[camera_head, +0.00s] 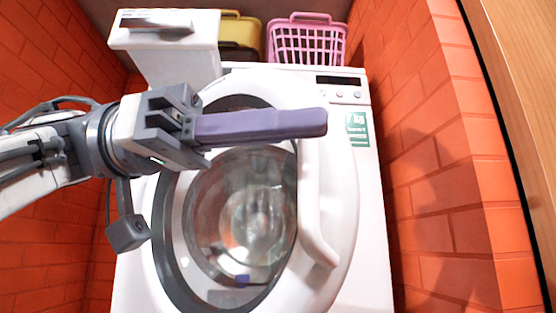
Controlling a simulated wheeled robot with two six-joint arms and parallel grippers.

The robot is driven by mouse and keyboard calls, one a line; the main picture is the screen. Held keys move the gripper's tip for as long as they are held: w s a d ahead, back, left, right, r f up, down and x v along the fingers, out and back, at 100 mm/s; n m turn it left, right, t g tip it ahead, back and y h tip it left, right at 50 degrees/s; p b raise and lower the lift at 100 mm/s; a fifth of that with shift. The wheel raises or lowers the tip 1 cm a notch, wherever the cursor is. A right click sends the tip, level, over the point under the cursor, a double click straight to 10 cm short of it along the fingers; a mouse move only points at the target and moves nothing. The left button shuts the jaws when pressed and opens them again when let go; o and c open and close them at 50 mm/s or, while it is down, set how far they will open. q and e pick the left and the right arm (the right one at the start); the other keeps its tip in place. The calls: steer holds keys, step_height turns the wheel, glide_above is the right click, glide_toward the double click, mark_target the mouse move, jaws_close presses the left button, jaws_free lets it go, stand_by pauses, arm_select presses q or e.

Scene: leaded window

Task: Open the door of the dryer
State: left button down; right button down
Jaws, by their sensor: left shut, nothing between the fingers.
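The white front-loading dryer (372,240) stands in the middle, between brick walls. Its round door (343,230) has a glass window (235,220), through which the metal drum shows. I cannot tell for sure whether the door is fully shut or slightly ajar. A white vertical handle (313,215) stands on the door's right side. My left gripper (322,122) comes in from the left, its purple fingers shut together and empty. The fingers point right across the upper door, and their tips overlap the handle's top end in the picture; contact cannot be told. My right gripper is out of view.
A white drawer-like box (165,50) juts out at the dryer's upper left. A yellow basket (240,35) and a pink basket (306,40) stand on top. Orange brick walls (445,170) close in on both sides. A wooden surface (525,90) edges the right.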

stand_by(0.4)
arm_select(q)
steer(key=c, duration=1)
jaws_free()
steer(key=shift+b+v, duration=2.2)
steer(key=shift+v, duration=3.05)
